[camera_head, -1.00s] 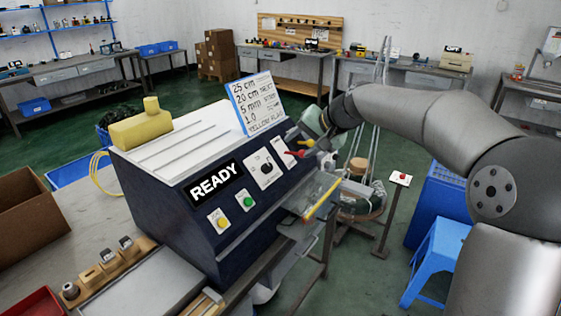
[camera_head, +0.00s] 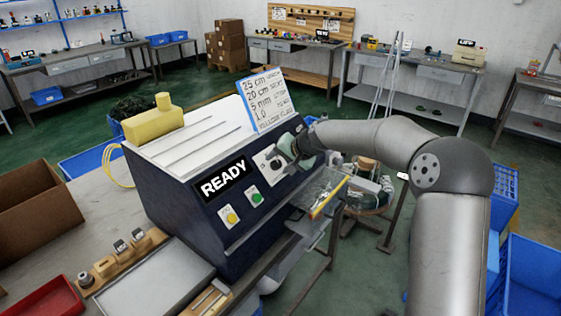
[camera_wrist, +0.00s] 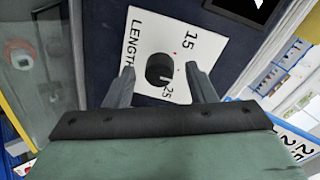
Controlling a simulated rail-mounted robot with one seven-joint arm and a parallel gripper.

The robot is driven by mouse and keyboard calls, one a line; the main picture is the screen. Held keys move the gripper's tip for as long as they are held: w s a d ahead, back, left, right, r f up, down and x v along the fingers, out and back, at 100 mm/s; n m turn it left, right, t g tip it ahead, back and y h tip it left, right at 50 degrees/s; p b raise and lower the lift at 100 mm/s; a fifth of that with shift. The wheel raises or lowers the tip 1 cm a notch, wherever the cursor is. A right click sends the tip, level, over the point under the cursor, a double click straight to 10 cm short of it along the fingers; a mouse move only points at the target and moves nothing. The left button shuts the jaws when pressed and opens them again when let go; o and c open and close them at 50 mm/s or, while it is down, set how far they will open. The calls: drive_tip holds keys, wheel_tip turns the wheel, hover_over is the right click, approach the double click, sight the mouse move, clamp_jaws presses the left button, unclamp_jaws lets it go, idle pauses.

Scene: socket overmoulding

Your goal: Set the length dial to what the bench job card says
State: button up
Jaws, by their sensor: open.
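The length dial (camera_wrist: 160,69) is a black round knob on a white plate marked LENGTH, 15 and 25 in the wrist view. A small red mark shows beside the knob. My gripper (camera_wrist: 160,80) is open, with one finger on each side of the knob and a gap to it. In the head view my gripper (camera_head: 292,148) is at the machine's front panel and partly covers the dial plate (camera_head: 268,162). The job card (camera_head: 266,99) stands on the machine top, with handwritten lines including 25 cm, 20 cm, 5 mm and 1.0.
The machine's dark front panel (camera_head: 193,225) carries a READY display (camera_head: 223,181), a green button (camera_head: 255,197) and a yellow button (camera_head: 231,217). A clear tray with a yellow edge (camera_head: 328,199) juts out below my gripper. A yellow block (camera_head: 153,122) sits on top.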

drive_tip(key=c, duration=1)
drive_tip(key=shift+o, duration=0.2)
drive_tip(key=shift+m, duration=0.3)
drive_tip(key=m+p, duration=0.2)
drive_tip(key=m, duration=0.3)
drive_tip(key=shift+r+g+p, duration=0.15)
drive_tip(key=shift+g+p, duration=0.25)
drive_tip(key=shift+w+m+p, duration=0.1)
drive_tip(key=shift+m+p, duration=1.45)
drive_tip(key=shift+m, duration=1.45)
